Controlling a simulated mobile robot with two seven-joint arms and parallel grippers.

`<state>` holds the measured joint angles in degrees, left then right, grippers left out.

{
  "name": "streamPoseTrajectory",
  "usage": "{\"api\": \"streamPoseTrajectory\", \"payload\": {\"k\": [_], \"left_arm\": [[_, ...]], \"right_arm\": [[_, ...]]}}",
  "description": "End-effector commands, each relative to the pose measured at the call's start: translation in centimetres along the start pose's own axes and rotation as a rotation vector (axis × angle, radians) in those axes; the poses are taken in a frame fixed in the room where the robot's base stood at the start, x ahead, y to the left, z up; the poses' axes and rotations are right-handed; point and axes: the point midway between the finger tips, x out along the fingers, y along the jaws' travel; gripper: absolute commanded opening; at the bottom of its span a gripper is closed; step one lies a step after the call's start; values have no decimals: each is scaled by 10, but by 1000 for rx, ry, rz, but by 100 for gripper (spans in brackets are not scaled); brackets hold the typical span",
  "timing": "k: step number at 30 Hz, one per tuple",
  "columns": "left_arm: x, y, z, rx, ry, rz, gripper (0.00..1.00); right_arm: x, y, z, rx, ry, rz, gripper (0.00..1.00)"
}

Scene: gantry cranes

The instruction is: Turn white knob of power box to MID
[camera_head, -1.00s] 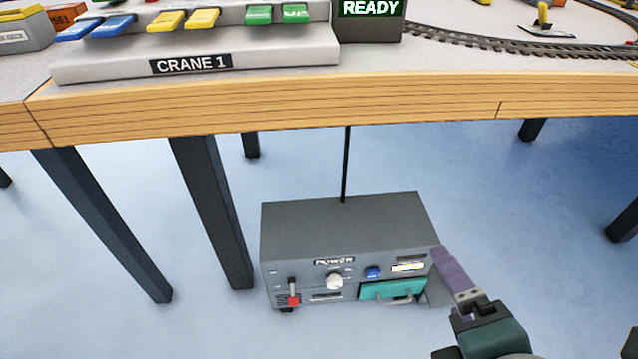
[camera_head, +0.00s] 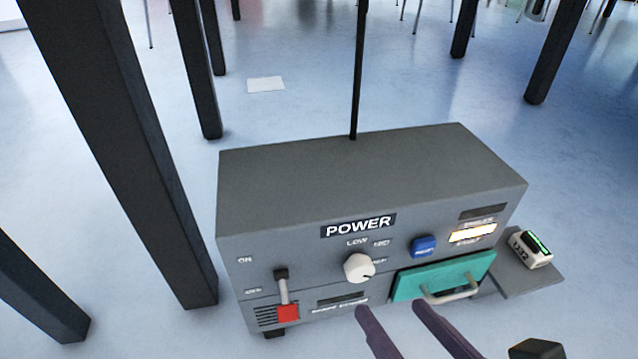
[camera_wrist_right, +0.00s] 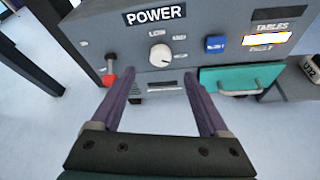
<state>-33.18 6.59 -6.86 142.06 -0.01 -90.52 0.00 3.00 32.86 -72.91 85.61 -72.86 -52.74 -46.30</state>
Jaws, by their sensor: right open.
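The grey power box (camera_head: 350,185) stands on the floor with its front towards me. Its white knob (camera_head: 359,267) sits below the POWER label, with LOW above it, MID to the upper right and a third, blurred label to the right. A small dark mark shows on the knob's lower right; I cannot tell its exact setting. My right gripper (camera_head: 391,309) is open and empty, its purple fingers apart, below and to the right of the knob in the head view. In the wrist view the knob (camera_wrist_right: 160,55) appears beyond and between the fingertips (camera_wrist_right: 158,76), apart from them. My left gripper is out of view.
The box front has a red-handled lever (camera_head: 287,312) hanging down, a blue button (camera_head: 424,246) and a teal drawer (camera_head: 445,278). A small device (camera_head: 531,249) sits on a side shelf. Dark table legs (camera_head: 130,150) stand at the left.

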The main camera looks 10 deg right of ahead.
Motion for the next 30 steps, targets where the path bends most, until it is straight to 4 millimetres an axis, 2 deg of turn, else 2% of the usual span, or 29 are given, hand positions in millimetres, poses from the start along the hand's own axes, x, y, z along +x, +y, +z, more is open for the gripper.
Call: {"api": "streamPoseTrajectory", "payload": {"k": [5, 12, 15, 21, 28, 30], "left_arm": [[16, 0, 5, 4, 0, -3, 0], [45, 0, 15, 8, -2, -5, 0], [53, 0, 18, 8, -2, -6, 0], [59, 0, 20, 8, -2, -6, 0], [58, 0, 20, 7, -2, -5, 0], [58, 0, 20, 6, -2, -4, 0]], "right_arm": [[24, -1, -3, -5, -4, 3, 78], [71, -2, -4, -3, -5, 1, 78], [85, -1, -3, -2, -3, 1, 78], [97, 0, -1, -3, 0, 0, 78], [98, 0, 1, -2, 0, 0, 78], [98, 0, 1, -2, 0, 0, 73]]}}
